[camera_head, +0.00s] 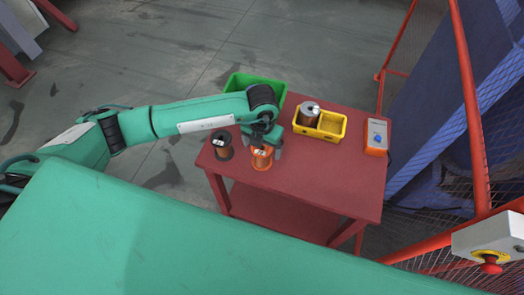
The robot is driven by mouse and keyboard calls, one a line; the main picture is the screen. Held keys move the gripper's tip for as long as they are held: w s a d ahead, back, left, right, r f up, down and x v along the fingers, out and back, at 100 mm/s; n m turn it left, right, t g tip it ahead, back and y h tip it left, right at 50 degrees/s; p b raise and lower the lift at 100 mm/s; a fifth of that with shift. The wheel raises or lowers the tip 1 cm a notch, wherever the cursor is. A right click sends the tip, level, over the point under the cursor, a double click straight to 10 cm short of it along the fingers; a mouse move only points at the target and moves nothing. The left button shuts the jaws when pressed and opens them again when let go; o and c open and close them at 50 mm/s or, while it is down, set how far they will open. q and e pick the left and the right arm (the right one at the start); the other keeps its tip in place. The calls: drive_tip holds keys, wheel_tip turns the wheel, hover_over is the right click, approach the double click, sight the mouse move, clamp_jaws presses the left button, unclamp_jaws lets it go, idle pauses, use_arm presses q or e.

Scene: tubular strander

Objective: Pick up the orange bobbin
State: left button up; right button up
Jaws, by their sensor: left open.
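The orange bobbin (261,160) stands on the red table near its front left edge. My left arm comes in from the left, and my left gripper (262,146) is right above the bobbin, with its fingers close to the bobbin's top. The gripper is open. Whether the fingers touch the bobbin cannot be made out at this size. My right gripper is not in view.
Behind are a green bin (238,82) and a yellow bin (330,127) holding a silver-topped bobbin (309,112). An orange-and-white box (376,137) sits at right. The table's front right is clear.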

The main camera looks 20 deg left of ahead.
use_arm(q)
drive_tip(key=shift+f, duration=1.2)
drive_tip(key=c, duration=1.4)
drive_tip(key=shift+r, duration=0.1)
drive_tip(key=shift+c, duration=0.4)
drive_tip(key=shift+w+r, duration=0.1)
